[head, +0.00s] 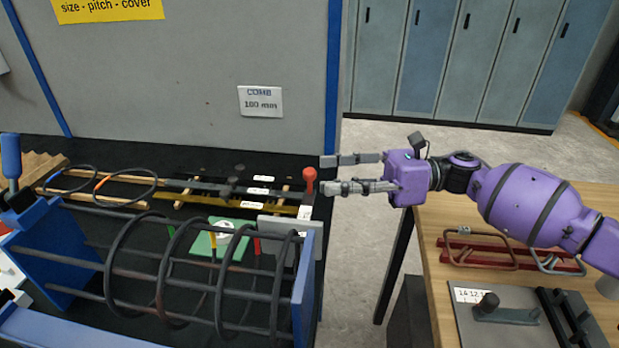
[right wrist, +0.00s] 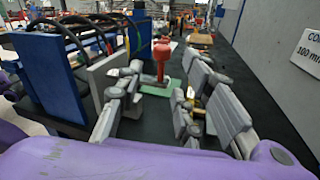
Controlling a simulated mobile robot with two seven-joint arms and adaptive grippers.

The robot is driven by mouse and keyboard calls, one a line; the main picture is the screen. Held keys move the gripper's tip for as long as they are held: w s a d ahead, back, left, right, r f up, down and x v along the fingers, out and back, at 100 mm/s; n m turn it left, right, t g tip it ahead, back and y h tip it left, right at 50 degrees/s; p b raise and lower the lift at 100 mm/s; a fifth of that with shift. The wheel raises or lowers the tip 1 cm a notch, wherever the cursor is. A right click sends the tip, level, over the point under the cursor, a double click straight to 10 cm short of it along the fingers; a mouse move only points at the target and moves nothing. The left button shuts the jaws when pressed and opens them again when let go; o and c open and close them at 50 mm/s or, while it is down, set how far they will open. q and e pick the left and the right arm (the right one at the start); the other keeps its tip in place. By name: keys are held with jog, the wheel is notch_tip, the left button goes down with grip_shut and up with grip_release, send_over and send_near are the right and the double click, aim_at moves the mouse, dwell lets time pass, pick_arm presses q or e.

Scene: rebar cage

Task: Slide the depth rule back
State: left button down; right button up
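My right gripper (head: 328,174) is open, its fingers pointing left just right of a red knob (head: 309,174) on a short post. In the right wrist view the red knob (right wrist: 161,50) shows between the open fingers (right wrist: 160,92), with no visible contact. A grey plate (head: 290,225) stands beside the post at the right end of the rebar cage (head: 190,285). I cannot tell for certain which piece is the depth rule; the knob and plate may belong to it. My left gripper is not in view.
Bars with white labels (head: 262,191) lie behind the cage, near a green pad (head: 222,240). A blue end plate (head: 302,290) closes the cage's right end. A wooden table (head: 590,205) with red racks (head: 510,250) stands at right, across a floor gap.

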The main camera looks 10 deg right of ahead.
aim_at(309, 193)
jog(key=a, duration=0.3)
jog(key=w+a+p, duration=0.1)
jog(key=a, duration=0.1)
jog(key=shift+a, duration=0.1)
grip_shut()
jog(key=shift+f, duration=0.1)
